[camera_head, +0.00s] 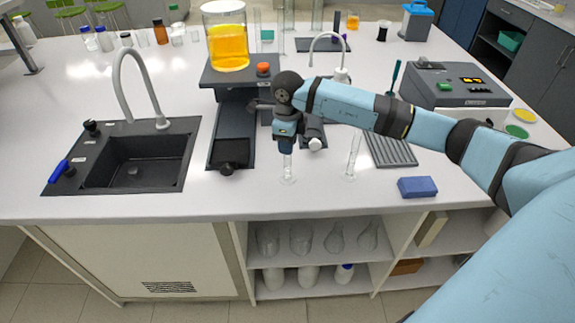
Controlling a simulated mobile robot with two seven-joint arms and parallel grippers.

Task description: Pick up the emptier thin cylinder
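Two clear thin cylinders stand upright near the front edge of the bench. The left thin cylinder (288,171) is directly below my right gripper (286,148), which points down at its top. The right thin cylinder (353,155) stands apart, to the right of the gripper. The liquid level in each is too faint to tell. The gripper's fingers overlap the left cylinder's upper part in the picture, and they are too small to show whether they are closed on it. My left gripper is not in view.
A dark sink (137,162) lies left. Behind the gripper stands a rig with a beaker of orange liquid (228,48). A blue block (417,187), a ridged grey mat (391,150) and a grey instrument (455,87) are right. The bench front is mostly clear.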

